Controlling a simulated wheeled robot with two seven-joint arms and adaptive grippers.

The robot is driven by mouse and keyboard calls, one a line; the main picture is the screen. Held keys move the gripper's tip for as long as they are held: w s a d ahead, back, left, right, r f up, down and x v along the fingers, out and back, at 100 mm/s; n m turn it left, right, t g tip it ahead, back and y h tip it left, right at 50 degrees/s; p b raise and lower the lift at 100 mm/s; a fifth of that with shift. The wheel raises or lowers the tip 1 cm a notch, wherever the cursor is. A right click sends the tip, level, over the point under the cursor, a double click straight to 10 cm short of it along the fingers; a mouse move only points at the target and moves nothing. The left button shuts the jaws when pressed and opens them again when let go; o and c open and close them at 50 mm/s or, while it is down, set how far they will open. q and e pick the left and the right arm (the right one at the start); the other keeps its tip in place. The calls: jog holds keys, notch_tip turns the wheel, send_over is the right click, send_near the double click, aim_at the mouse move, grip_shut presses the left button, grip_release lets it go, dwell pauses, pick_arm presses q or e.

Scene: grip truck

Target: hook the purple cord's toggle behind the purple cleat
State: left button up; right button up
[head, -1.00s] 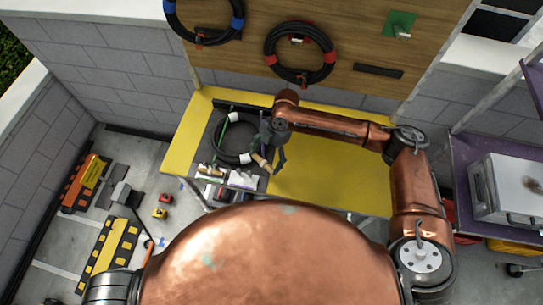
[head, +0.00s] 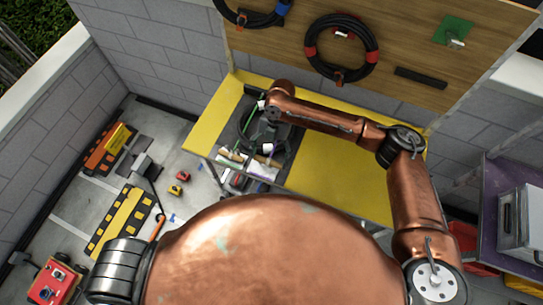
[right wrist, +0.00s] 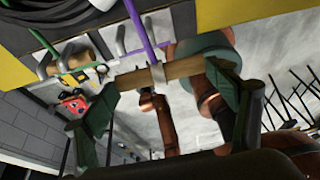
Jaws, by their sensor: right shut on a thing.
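My right gripper (right wrist: 170,105) is shut on a wooden toggle (right wrist: 184,68), which lies crosswise between its fingers in the right wrist view. The purple cord (right wrist: 139,30) runs from the toggle's middle up past the yellow bench edge. A pale band wraps the toggle where the cord meets it. In the head view the toggle (head: 266,161) shows as a small tan bar near the bench's front edge, below my right wrist. My left gripper is not in view.
A black cable coil (head: 245,128) lies on the yellow bench (head: 340,172) by my right gripper. The bench's right part is clear. More coils (head: 341,50) hang on the wooden board.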

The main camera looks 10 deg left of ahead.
jog(key=shift+a, duration=0.1)
jog(key=shift+s+a, duration=0.1)
jog(key=shift+a, duration=1.2)
jog(key=shift+d+f+b, duration=0.1)
jog(key=shift+f+b, duration=1.65)
jog(key=shift+f, duration=1.55)
jog(key=shift+f, duration=0.15)
jog(key=shift+f+b, duration=0.45)
jog(key=shift+f, duration=0.3)
